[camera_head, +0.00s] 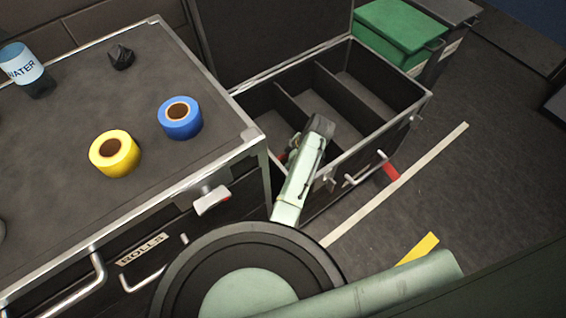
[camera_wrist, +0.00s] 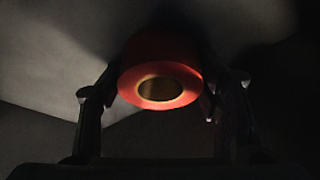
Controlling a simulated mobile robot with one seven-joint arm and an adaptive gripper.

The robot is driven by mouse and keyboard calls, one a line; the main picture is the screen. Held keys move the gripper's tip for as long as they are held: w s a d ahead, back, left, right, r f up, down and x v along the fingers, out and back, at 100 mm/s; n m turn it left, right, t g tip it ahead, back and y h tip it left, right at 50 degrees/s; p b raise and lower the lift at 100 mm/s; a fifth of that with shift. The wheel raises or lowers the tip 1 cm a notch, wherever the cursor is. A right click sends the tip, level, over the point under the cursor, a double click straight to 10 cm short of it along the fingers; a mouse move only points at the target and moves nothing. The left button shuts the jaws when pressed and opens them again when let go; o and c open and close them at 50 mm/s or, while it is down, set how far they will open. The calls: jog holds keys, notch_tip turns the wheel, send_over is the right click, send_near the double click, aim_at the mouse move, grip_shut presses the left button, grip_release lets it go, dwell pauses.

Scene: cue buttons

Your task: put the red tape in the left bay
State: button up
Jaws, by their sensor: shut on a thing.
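The red tape (camera_wrist: 160,72), a roll with a tan core, sits between the two fingers in the wrist view. My gripper (camera_head: 293,147) is shut on it. In the head view my gripper reaches down into the open black case (camera_head: 403,108), at the left bay (camera_head: 257,103) near its divider. My arm hides part of the bay and nearly all of the tape there. Whether the tape touches the bay floor cannot be told.
A yellow tape (camera_head: 114,154), a blue tape (camera_head: 180,118), a dark lump (camera_head: 121,57) and a water bottle (camera_head: 21,66) are on the closed case (camera_head: 75,118) at left. The middle bay (camera_head: 308,102) and right bay (camera_head: 362,97) look empty. A green-lidded box (camera_head: 401,27) stands behind.

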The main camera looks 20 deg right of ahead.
jog(key=shift+s+d+r, duration=0.1)
jog(key=shift+f, duration=0.2)
jog(key=o, duration=1.4)
jog(key=shift+r, duration=0.1)
jog(key=shift+r, duration=0.2)
jog(key=shift+d+r, duration=0.2)
jog(key=shift+r, duration=0.1)
jog(key=shift+p+v, duration=0.8)
jog(key=shift+v, duration=4.75)
jog(key=shift+s, duration=0.1)
